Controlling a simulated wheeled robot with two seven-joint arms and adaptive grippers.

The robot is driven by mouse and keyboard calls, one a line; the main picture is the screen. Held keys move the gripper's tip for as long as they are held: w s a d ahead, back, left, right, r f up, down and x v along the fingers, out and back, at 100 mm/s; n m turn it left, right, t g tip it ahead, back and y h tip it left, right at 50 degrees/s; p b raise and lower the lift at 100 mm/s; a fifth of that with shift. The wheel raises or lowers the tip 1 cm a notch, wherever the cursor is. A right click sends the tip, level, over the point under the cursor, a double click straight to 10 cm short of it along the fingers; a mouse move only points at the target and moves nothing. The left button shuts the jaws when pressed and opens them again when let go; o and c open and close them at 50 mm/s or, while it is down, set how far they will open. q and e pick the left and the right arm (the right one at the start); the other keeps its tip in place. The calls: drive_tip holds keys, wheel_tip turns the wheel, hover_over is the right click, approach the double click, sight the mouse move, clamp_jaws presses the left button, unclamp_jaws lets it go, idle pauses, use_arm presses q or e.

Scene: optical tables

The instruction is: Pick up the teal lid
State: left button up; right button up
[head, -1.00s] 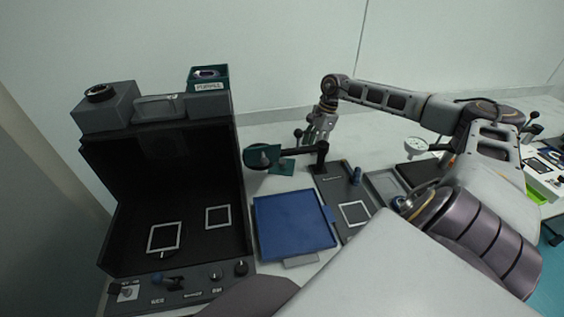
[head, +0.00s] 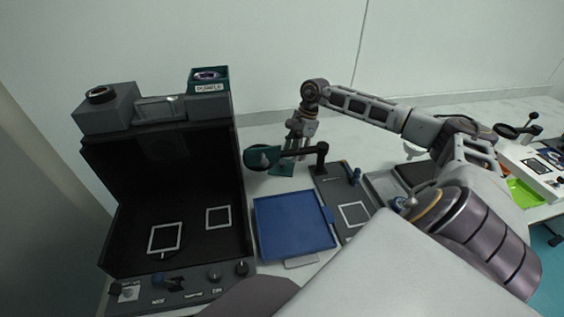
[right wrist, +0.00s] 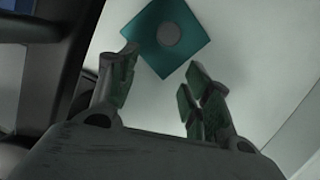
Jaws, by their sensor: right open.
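The teal lid (right wrist: 158,52) is a flat square with a round grey knob (right wrist: 170,34) in its middle. In the right wrist view it lies on the pale bench, just beyond my fingertips. In the head view the lid (head: 281,170) is partly hidden behind a dark horizontal arm. My right gripper (right wrist: 160,75) is open and empty, its two fingers spread apart with the lid's near corner between and ahead of them. In the head view the right gripper (head: 291,150) hangs fingers down above the lid. My left gripper is not in view.
A post (head: 321,160) carries the dark arm with a round head (head: 256,157) close beside the lid and my fingers. A blue tray (head: 292,225) lies in front. A black open cabinet (head: 170,190) stands left, with a teal box (head: 208,80) on top. Bare bench lies behind.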

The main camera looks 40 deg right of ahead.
sight(282, 162)
drive_tip(key=shift+a, duration=0.15)
drive_tip(key=shift+w+a, duration=0.2)
drive_tip(key=shift+a, duration=0.25)
drive_tip(key=shift+w+a, duration=0.2)
drive_tip(key=shift+a, duration=0.4)
drive_tip(key=shift+w+a, duration=0.2)
drive_tip(key=shift+a, duration=0.4)
drive_tip(key=shift+x, duration=0.8)
drive_tip(key=shift+w+a+f, duration=0.1)
drive_tip(key=shift+a+f, duration=0.2)
drive_tip(key=shift+f, duration=0.4)
clamp_jaws()
